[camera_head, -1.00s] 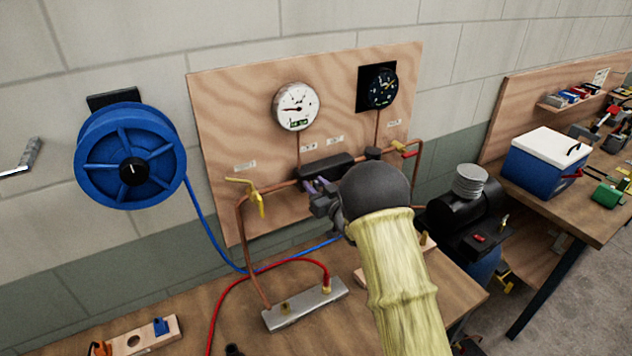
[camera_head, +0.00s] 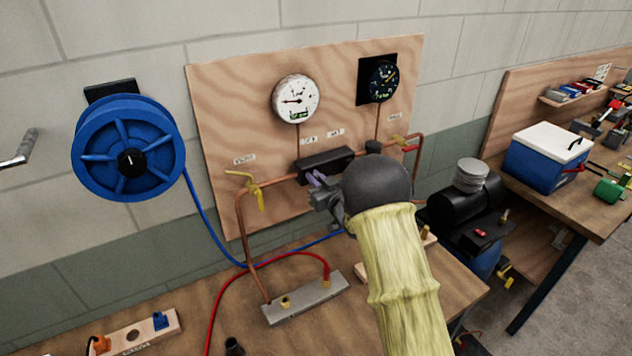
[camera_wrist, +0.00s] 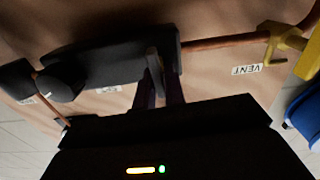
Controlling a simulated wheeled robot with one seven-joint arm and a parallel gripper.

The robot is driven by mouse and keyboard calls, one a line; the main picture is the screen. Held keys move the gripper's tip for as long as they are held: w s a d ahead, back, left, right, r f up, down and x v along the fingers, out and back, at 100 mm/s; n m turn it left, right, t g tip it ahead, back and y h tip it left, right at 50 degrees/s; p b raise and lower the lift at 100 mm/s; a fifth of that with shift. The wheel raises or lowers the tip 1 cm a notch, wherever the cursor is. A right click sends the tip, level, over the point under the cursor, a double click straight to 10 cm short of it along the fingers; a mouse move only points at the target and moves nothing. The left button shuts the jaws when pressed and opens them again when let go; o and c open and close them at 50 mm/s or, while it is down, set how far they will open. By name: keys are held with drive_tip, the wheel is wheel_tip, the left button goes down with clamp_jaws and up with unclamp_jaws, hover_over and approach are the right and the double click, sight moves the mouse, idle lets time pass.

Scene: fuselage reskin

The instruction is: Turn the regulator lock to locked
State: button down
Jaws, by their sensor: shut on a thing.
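The regulator is a black block (camera_head: 326,162) on the copper pipe at the middle of the plywood board. It also shows upside down in the wrist view (camera_wrist: 115,62). A thin grey lever (camera_wrist: 153,62), which looks like the lock, stands out from the block's front near one end. My gripper (camera_head: 316,181) is at the front of the block, and its lilac fingers (camera_wrist: 159,90) are shut on the lever. The fingers and my wrist hide part of the lever, and I cannot read any lock marking. A round black knob (camera_wrist: 62,82) sits beside the block.
A white gauge (camera_head: 296,99) and a black gauge (camera_head: 383,81) are above the pipe. A metal manifold (camera_head: 305,299) with a red hose lies on the bench below.

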drive_tip(key=shift+s+a+f+n+b, duration=0.1)
drive_tip(key=shift+f+n+b, duration=0.3)
drive_tip(key=shift+n+b, duration=1.35)
drive_tip(key=n+b, duration=0.4)
drive_tip(key=b, duration=0.4)
drive_tip(key=n+b, duration=0.5)
drive_tip(key=b, duration=0.3)
drive_tip(key=f+n+b, duration=0.1)
drive_tip(key=n+b, duration=0.3)
drive_tip(key=b, duration=0.4)
drive_tip(key=shift+s+a+n, duration=0.25)
drive_tip(key=shift+a+n, duration=0.1)
drive_tip(key=shift+a, duration=0.05)
drive_tip(key=shift+r, duration=0.15)
drive_tip(key=c, duration=1.5)
unclamp_jaws()
